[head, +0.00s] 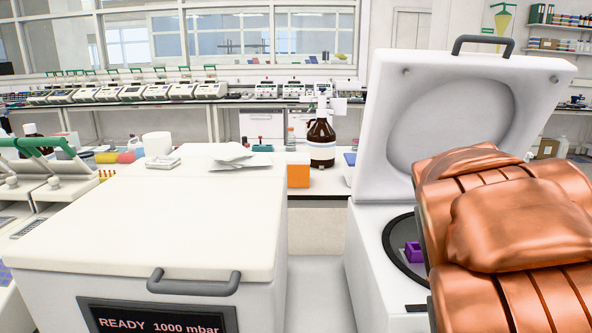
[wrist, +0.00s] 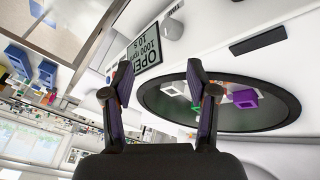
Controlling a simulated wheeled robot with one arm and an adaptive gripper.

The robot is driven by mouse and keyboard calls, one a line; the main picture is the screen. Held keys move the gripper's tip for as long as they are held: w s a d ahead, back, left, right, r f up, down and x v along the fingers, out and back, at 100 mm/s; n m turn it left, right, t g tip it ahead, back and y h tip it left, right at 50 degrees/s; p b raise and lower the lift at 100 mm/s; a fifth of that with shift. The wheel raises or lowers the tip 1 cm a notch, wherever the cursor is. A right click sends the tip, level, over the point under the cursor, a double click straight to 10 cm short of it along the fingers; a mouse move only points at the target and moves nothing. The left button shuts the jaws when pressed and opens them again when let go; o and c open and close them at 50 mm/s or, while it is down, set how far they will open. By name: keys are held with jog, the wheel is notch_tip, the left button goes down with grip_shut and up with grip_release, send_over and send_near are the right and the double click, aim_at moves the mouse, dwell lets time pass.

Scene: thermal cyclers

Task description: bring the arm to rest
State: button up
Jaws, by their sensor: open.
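My gripper (wrist: 158,92) shows in the wrist view, with its two fingers spread wide and nothing between them. It is beside the round opening (wrist: 150,98) of a white machine, whose display (wrist: 147,47) reads OPEN. Inside the opening are a purple block (wrist: 244,98) and a white square holder (wrist: 178,88). In the head view my copper-coloured arm covers the right side, and the gripper is out of sight. The same machine (head: 362,250) stands there with its lid (head: 375,130) raised, and the purple block (head: 413,252) partly shows in its bowl.
A white machine (head: 150,225) with a shut lid and a READY display (head: 158,318) stands at the left. Behind are a brown bottle (head: 321,140) and an orange box (head: 298,175). The raised lid stands close to my arm. A gap separates the two machines.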

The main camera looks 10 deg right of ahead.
jog(key=s+a+f+n+g+y, duration=0.1)
jog(key=s+a+f+n+y, duration=0.15)
jog(key=s+a, duration=0.35)
jog(key=s+a+f+n+y, duration=0.1)
jog(key=s+a+f+n, duration=0.3)
jog(key=s+a, duration=0.25)
jog(key=s+a+f+n+g+y, duration=0.1)
jog(key=s+a+f+n+y, duration=0.1)
jog(key=s+a+f+n, duration=0.3)
notch_tip(320, 180, down, 10)
jog(key=s+a+m+g+b, duration=0.1)
jog(key=s+m+b, duration=0.1)
jog(key=b, duration=0.8)
jog(key=s+p+v, duration=0.2)
jog(key=p+v, duration=0.7)
jog(key=s+r+p+v, duration=0.1)
jog(key=s+p+v, duration=0.1)
jog(key=p+v, duration=0.7)
jog(key=shift+w+a+r+t, duration=0.3)
jog(key=shift+a+r+t, duration=0.15)
jog(key=shift+r, duration=0.15)
jog(key=shift+n+h, duration=0.25)
jog(key=shift+c, duration=0.4)
